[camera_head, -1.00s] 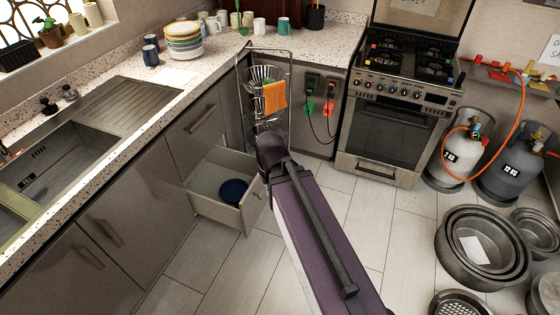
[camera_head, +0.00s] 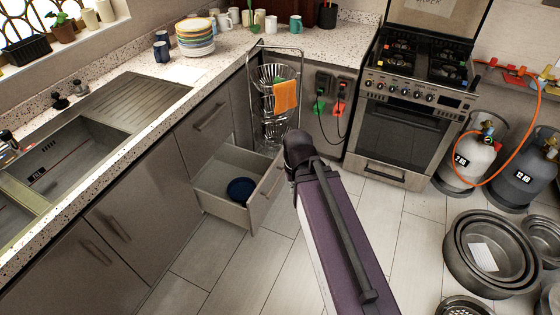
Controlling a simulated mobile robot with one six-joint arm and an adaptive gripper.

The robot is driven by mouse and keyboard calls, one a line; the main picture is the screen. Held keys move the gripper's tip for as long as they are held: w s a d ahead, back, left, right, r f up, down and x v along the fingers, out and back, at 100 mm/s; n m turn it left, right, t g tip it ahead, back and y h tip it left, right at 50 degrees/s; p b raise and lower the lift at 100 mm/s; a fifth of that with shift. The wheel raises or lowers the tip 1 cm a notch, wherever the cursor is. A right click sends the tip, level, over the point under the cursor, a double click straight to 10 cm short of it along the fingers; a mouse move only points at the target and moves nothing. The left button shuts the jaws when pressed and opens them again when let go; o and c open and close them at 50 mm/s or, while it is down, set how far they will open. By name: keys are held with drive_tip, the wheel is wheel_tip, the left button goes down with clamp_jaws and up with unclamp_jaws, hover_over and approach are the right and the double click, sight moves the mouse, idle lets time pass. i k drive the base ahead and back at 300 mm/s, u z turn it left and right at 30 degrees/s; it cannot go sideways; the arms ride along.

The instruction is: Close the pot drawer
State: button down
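The pot drawer (camera_head: 222,208) is pulled out from the lower cabinet, below a closed upper drawer (camera_head: 207,122). A dark blue dish (camera_head: 240,189) lies inside it toward the front. Its front panel faces right, toward my arm. My arm (camera_head: 335,230), purple with a dark end, reaches up from the bottom of the view and ends just right of the drawer front. My gripper's fingers are hidden behind the arm's end, so I cannot tell their state or whether they touch the drawer.
A wire rack (camera_head: 274,100) with an orange cloth (camera_head: 285,96) stands behind the drawer. The oven (camera_head: 400,130) is at the back. Gas cylinders (camera_head: 472,155) and stacked metal pans (camera_head: 490,250) stand on the right. Tiled floor (camera_head: 245,270) is clear in front of the drawer.

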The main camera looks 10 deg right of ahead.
sight(229, 162)
drive_tip(key=u, duration=0.05)
drive_tip(key=i, duration=1)
drive_tip(key=z, duration=0.05)
